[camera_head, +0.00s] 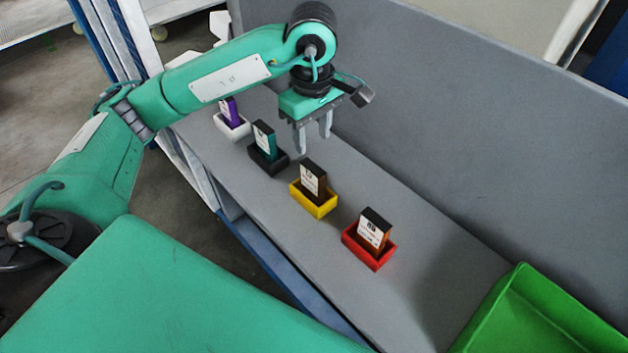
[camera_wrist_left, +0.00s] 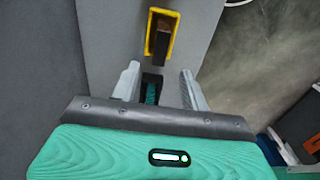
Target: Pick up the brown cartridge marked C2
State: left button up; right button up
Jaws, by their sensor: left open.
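The brown cartridge (camera_head: 314,179) with a white label stands upright in a yellow holder (camera_head: 313,205) on the grey shelf. I cannot read its marking for certain. The cartridge also shows from above in the left wrist view (camera_wrist_left: 161,48), inside the yellow holder (camera_wrist_left: 153,22). My left gripper (camera_head: 313,144) is open and empty, pointing down above the shelf, apart from the brown cartridge. In the left wrist view, the brown cartridge lies beyond the fingertips (camera_wrist_left: 160,70), and a teal cartridge (camera_wrist_left: 152,92) shows between the fingers. My right gripper is not in view.
The teal cartridge stands in a black holder (camera_head: 268,164), a purple one (camera_head: 230,111) in a white holder. An orange-brown cartridge (camera_head: 374,229) stands in a red holder (camera_head: 368,256). A green bin (camera_head: 540,318) is at lower right. A grey panel (camera_head: 420,130) rises behind the shelf.

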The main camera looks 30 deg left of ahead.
aim_at(313, 167)
pick_arm(q)
notch_tip(313, 167, down, 7)
jog(key=shift+r+p, duration=0.1)
jog(key=shift+p, duration=0.55)
jog(key=shift+s+f+p, duration=0.1)
jog(key=shift+f+p, duration=0.4)
jog(key=shift+f, duration=0.05)
notch_tip(313, 167, down, 3)
jog(key=shift+f+p, duration=0.15)
jog(key=shift+p, duration=0.55)
jog(key=shift+f, duration=0.45)
grip_shut()
